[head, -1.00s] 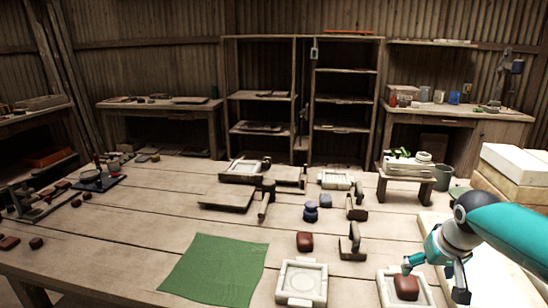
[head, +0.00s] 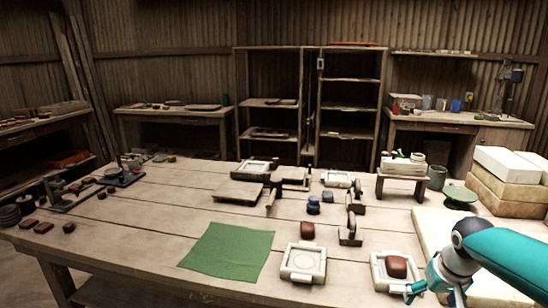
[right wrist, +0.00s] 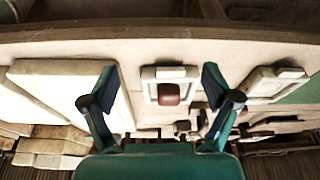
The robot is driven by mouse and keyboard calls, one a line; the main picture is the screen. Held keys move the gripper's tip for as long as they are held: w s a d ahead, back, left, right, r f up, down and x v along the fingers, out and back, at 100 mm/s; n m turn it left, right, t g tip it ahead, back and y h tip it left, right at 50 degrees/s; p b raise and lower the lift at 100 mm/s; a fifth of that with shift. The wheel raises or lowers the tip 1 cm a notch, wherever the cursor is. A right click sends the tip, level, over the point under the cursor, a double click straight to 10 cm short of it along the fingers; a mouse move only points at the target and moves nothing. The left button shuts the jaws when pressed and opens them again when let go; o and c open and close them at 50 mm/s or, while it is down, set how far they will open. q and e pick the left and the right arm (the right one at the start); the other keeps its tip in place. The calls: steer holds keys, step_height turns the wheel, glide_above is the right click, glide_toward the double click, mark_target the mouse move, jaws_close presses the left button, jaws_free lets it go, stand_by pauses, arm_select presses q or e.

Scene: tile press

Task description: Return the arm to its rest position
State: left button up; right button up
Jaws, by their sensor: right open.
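My right gripper (head: 435,293) is at the lower right of the head view, at the near right side of a pale square mould (head: 378,276). A red-brown clay lump (head: 396,266) sits in that mould. In the right wrist view my right gripper (right wrist: 158,84) has its two fingers spread wide, with nothing between them. The mould (right wrist: 149,91) and the lump (right wrist: 169,94) show beyond the fingers, apart from them. My left gripper is in neither view.
A second pale mould (head: 303,275) and a green cloth (head: 228,252) lie on the wooden table (head: 160,205). Another brown lump (head: 307,230) and several wooden tools stand behind. Pale blocks (head: 505,168) are stacked at the right. The table's left middle is clear.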

steer(key=s+a+f+n+g+y, duration=0.1)
steer(key=s+a+f+g, duration=0.2)
steer(key=f, duration=0.5)
steer(key=s+a+f+y, duration=0.1)
steer(key=s+a+f, duration=0.2)
steer(key=a+f, duration=0.3)
steer(key=s+a+f+n+g, duration=0.1)
steer(key=s+a+f+g, duration=0.2)
steer(key=f, duration=0.6)
steer(key=s+a+f+m+t+y, duration=0.1)
steer(key=s+a+f+y, duration=0.1)
steer(key=s+a+f, duration=0.55)
steer(key=s+a+f+m+y, duration=0.1)
steer(key=s+a+f, duration=0.3)
steer(key=s, duration=0.7)
steer(key=w+r+t+p, duration=0.2)
steer(key=w+r+p, duration=0.1)
steer(key=r+p, duration=1.1)
steer(key=shift+w+d, duration=0.2)
steer(key=shift+d, duration=0.05)
